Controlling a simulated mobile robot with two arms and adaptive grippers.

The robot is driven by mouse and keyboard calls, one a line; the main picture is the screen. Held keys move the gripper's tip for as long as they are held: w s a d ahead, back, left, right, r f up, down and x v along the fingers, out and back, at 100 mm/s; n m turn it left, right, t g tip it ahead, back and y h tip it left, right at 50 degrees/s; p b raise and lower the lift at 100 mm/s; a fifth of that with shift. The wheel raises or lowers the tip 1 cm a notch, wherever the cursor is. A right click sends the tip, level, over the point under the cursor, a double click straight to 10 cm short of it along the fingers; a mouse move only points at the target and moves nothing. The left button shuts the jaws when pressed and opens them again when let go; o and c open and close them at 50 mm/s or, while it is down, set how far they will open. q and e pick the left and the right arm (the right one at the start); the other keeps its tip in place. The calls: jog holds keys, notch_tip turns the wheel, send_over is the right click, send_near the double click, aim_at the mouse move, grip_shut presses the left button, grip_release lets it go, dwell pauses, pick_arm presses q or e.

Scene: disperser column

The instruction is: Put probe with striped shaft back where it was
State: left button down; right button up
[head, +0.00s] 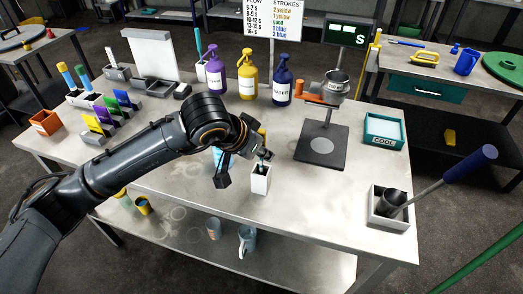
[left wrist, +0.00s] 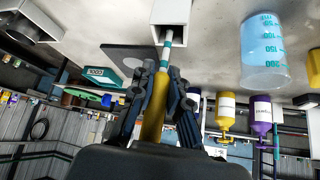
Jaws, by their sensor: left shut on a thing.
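My left gripper (head: 264,153) is shut on a probe whose yellow handle (left wrist: 155,112) sits between its fingers in the left wrist view (left wrist: 161,72). The probe's thin shaft (left wrist: 166,48) is pale with a teal band. It points at the mouth of a small white holder (head: 260,181), also seen in the left wrist view (left wrist: 171,11). The shaft's end appears to be inside that mouth; how deep I cannot tell. The gripper is just above the holder. My right gripper is not in view.
A beaker with blue liquid (left wrist: 266,55) stands close beside the holder, partly behind my arm in the head view. Purple (head: 216,78), yellow (head: 247,80) and blue (head: 282,85) pump bottles stand behind. A mixing stand (head: 320,148) is at right; a grey-white box (head: 390,221) is front right.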

pick_arm(q)
jog(key=c, duration=1.3)
grip_release()
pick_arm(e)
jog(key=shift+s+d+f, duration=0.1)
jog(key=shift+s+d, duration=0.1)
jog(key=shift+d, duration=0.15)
pick_arm(q)
jog(key=shift+r+p, duration=0.25)
jog(key=shift+p, duration=0.05)
jog(key=b+v, duration=0.1)
jog(key=v, duration=1)
jog(key=shift+s+a+r+b, duration=0.2)
jog(key=shift+s+r+b, duration=0.05)
jog(key=shift+b, duration=0.15)
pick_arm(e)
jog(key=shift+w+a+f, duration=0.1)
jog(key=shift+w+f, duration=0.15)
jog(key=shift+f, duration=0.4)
